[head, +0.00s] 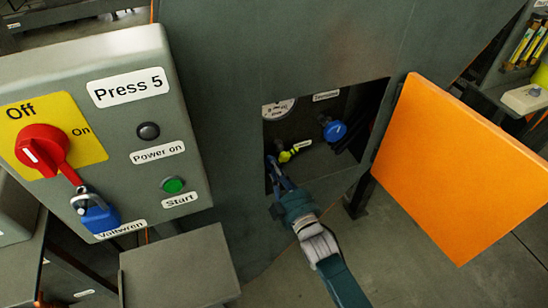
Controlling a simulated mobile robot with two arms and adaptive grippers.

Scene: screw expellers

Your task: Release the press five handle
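The Press 5 control box (110,130) stands at the left. It has a red rotary handle (43,150) on a yellow Off/On plate, its pointer end toward a blue padlock (96,215). An open compartment in the dark grey press (230,110) holds a small yellow-green handle (293,151) and a round blue knob (334,131). My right gripper (276,170) reaches into the opening, its fingertips just left of and below the yellow-green handle. No grip on it is visible, and the fingers are too small to tell open from shut. My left gripper is out of view.
An orange door (455,165) stands open to the right of the compartment. A grey box-like surface (180,268) lies below the control box. Shelving with yellow items (525,45) is at the far right.

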